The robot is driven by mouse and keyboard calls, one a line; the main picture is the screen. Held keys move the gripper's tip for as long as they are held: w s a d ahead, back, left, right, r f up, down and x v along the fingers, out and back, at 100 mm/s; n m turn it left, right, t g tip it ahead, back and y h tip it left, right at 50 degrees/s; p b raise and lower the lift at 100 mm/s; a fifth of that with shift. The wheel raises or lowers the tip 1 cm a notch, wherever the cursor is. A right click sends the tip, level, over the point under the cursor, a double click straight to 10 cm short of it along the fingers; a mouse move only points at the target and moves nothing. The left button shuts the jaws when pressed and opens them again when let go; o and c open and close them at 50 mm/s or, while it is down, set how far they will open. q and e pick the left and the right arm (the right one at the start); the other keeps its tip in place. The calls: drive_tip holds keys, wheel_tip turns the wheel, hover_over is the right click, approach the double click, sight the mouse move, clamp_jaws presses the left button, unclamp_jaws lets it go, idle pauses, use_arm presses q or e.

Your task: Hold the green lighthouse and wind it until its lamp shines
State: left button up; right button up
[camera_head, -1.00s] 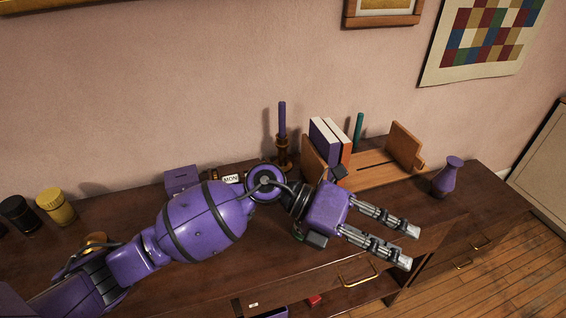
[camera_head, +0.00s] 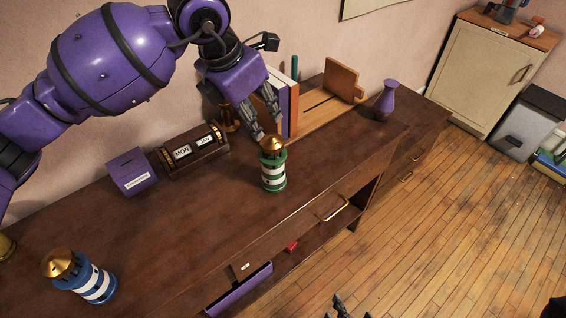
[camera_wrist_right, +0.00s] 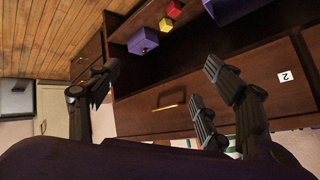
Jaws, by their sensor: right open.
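The green lighthouse (camera_head: 273,172), banded green and white with a gold top, stands upright on the dark wooden cabinet top. My left gripper (camera_head: 268,134) is just behind and above it, fingers pointing down, apart and empty. Whether a fingertip touches the gold top I cannot tell. My right gripper (camera_wrist_right: 158,80) is open and empty in front of the cabinet. Only its dark tips show at the bottom of the head view.
A purple box (camera_head: 132,172), a calendar block (camera_head: 192,150) and books (camera_head: 291,108) in a wooden rack stand along the back. A purple vase (camera_head: 386,100) stands at right. Drawer handles (camera_head: 334,209) stick out in front. The cabinet top left of the green lighthouse is clear.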

drive_tip(key=w+a+r+m+t+y, duration=0.2)
drive_tip(key=w+a+r+m, duration=0.2)
drive_tip(key=w+m, duration=0.25)
drive_tip(key=w+a+r+m+t+y, duration=0.1)
drive_tip(key=w+a+r+m, duration=0.2)
drive_tip(key=w+r+m, duration=0.3)
drive_tip(key=m+t+y, duration=0.3)
drive_tip(key=m+y, duration=0.1)
drive_tip(key=m, duration=0.9)
approach(278, 166)
drive_tip(key=x, duration=0.4)
drive_tip(key=shift+w+f+m+y, duration=0.1)
drive_tip(key=shift+w+m+y, duration=0.2)
drive_tip(key=shift+w, duration=0.1)
drive_tip(key=x, duration=0.7)
drive_tip(key=shift+w+a, duration=0.1)
drive_tip(key=shift+w, duration=0.1)
drive_tip(key=c, duration=1.8)
